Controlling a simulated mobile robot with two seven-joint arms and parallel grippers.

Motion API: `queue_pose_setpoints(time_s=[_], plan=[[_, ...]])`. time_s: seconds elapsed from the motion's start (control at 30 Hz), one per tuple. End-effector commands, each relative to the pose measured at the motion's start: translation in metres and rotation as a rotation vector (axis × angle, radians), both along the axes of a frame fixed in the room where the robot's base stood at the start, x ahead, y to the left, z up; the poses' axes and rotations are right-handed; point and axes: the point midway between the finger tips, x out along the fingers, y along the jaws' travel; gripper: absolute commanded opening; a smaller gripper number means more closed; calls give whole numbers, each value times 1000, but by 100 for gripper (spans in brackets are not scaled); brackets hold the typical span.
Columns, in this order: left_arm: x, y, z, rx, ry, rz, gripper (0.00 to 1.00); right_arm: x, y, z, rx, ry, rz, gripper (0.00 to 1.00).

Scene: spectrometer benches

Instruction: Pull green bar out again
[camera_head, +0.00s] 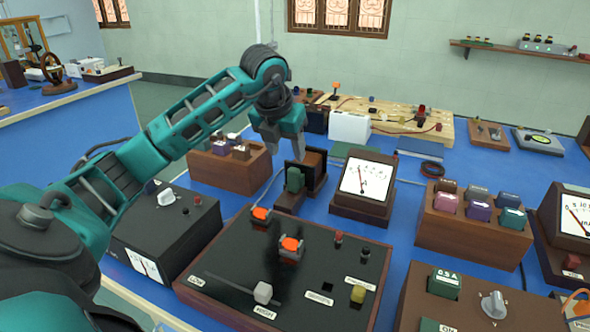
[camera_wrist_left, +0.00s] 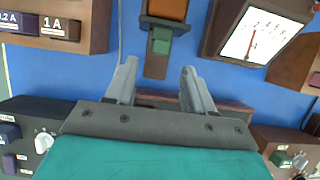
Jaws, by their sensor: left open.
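The green bar (camera_head: 295,180) stands upright at the front of a small dark wooden holder (camera_head: 288,201) with a brown-orange block behind it. In the left wrist view the green bar (camera_wrist_left: 161,41) shows just below the orange block (camera_wrist_left: 167,9). My left gripper (camera_head: 286,156) hangs pointing down above and slightly left of the green bar, with its jaws apart. In the left wrist view its two fingers (camera_wrist_left: 158,82) are spread, with nothing between them, and the bar lies beyond the fingertips. My right gripper is not in view.
A dial meter (camera_head: 365,186) stands right of the holder and a wooden block rack (camera_head: 230,168) stands left. A black panel (camera_head: 225,262) with orange knobs is in front. Another rack (camera_head: 470,232) holds several colored blocks. Little blue table shows between them.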

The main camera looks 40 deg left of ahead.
Motion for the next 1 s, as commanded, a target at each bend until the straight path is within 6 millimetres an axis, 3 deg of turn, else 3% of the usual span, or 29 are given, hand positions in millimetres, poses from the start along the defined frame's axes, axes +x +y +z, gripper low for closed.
queue_pose_setpoints(time_s=[0.03,0.2,0.4,0.8,1.0], plan=[[4,0,-14,-4,4,-1,53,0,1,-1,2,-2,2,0],[16,4,-43,-4,3,-2,53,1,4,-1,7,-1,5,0],[25,7,-64,-3,1,-2,53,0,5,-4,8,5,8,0],[27,8,-69,-2,-1,-3,52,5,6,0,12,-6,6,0],[27,8,-69,-2,-1,-3,33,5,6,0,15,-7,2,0]])
